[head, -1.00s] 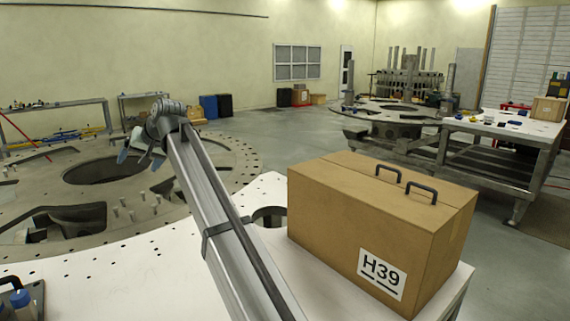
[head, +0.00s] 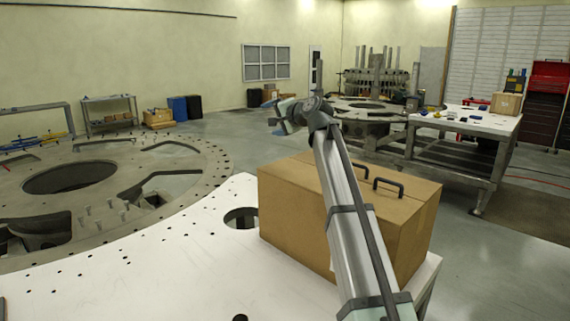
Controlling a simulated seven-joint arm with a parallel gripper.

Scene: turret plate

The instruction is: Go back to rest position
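My gripper (head: 284,116) is at the end of my raised arm, in the middle of the head view. It points left, in the air above the back left of a cardboard box. Its fingers look spread apart, with nothing seen between them. My arm crosses in front of the box and hides part of its front, including most of the label.
The cardboard box (head: 410,240) with two dark handles stands on the white table (head: 130,285). The large round turret plate (head: 190,150) with openings and pegs lies at left. A second workbench (head: 480,125) stands at back right. Open floor (head: 225,125) lies between.

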